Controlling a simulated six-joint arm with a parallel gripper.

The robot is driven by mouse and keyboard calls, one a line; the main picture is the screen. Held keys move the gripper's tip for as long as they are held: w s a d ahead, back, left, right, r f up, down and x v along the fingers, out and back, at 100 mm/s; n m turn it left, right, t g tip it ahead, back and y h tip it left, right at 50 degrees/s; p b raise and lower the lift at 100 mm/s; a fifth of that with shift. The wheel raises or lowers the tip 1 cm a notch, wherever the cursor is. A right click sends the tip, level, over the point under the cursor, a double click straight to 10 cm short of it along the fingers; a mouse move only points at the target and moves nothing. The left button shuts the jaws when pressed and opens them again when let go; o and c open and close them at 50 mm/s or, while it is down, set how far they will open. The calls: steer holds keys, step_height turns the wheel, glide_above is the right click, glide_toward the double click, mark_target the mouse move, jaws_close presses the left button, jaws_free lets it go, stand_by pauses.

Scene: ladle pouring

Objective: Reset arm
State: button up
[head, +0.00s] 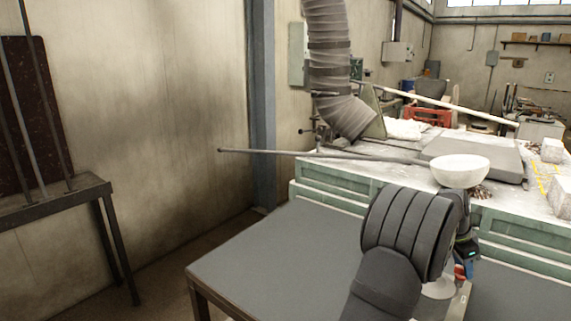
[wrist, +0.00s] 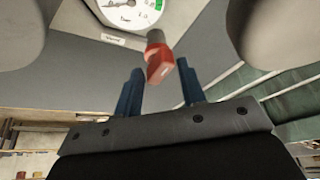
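My gripper (wrist: 160,68) has two blue fingers, spread apart. A red handle-like piece (wrist: 158,62) shows between the fingertips in the wrist view, with thin gaps on both sides; I cannot tell how far beyond them it lies. In the head view my dark grey arm rises from the bottom and covers much of the gripper. A bit of red (head: 460,271) shows below it, by a pale cylinder (head: 438,289). A white bowl (head: 460,168) and a long thin grey handle (head: 300,154), seemingly one ladle, lie across the bench behind my arm.
A round dial gauge (wrist: 128,10) stands close to the red piece. A dusty green bench (head: 330,190) with a grey slab (head: 475,157) is behind. A low grey table (head: 265,262) lies clear to the left. A ribbed duct (head: 328,60) hangs above the bench.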

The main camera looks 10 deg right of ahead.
steer(key=shift+s+n+t, duration=0.1)
steer(key=shift+n+t, duration=0.4)
steer(key=shift+n, duration=0.9)
steer(key=o, duration=0.6)
steer(key=shift+c, duration=0.2)
step_height(320, 180, up, 18)
steer(key=f+n+y, duration=0.1)
steer(key=n+y, duration=0.4)
steer(key=n, duration=0.5)
steer(key=shift+g, duration=0.3)
steer(key=f, duration=1.6)
steer(key=shift+d+f, duration=0.2)
steer(key=shift+f, duration=0.2)
